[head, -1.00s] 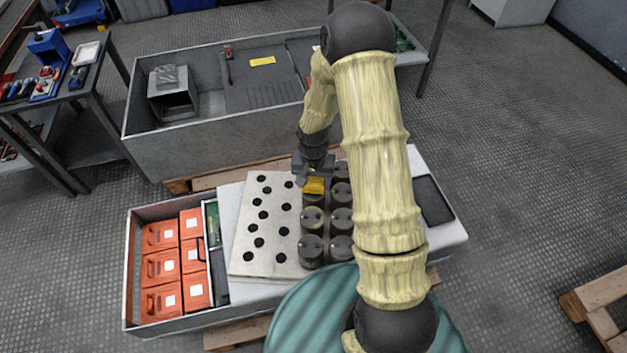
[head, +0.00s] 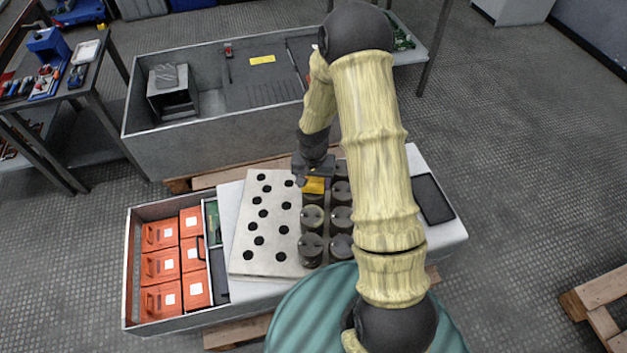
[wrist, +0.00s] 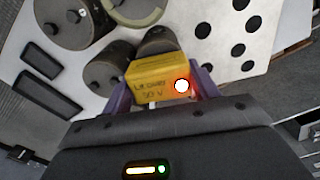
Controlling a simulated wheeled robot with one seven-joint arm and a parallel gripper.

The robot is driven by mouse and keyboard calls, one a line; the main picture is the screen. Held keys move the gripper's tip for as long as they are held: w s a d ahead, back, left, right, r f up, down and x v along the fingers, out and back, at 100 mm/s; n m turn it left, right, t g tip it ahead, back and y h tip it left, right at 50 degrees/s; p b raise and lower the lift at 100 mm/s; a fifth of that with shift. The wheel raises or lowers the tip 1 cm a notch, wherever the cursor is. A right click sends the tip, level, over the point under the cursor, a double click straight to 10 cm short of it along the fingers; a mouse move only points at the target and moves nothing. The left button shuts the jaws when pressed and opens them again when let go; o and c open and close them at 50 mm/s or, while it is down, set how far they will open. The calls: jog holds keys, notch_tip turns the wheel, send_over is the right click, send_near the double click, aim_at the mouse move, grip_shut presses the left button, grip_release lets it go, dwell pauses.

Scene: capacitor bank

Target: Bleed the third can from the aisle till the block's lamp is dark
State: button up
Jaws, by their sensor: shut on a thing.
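My gripper (head: 313,176) is shut on a yellow block (head: 313,186), which it holds over the left column of dark cans. In the wrist view the block (wrist: 150,82) sits between the purple fingers and its lamp (wrist: 181,86) is lit, white with a red glow. A dark can (wrist: 158,42) lies right beyond the block, partly hidden by it; I cannot tell whether they touch. In the head view, a can with a paler greenish top (head: 313,217) stands in front of the block, and another dark can (head: 311,250) is nearest me.
A pale plate with black holes (head: 265,225) lies left of the cans. A crate of orange boxes (head: 133,270) is farther left. A black pad (head: 433,199) lies to the right. A large grey bin (head: 190,147) stands behind.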

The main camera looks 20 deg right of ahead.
aim_at(313, 181)
jog(key=o, duration=1.2)
jog(key=shift+o, duration=0.2)
jog(key=shift+r, duration=0.1)
notch_tip(313, 181, up, 17)
jog(key=p, duration=0.3)
jog(key=shift+p, duration=0.35)
jog(key=shift+s+r, duration=0.1)
jog(key=shift+r, duration=0.05)
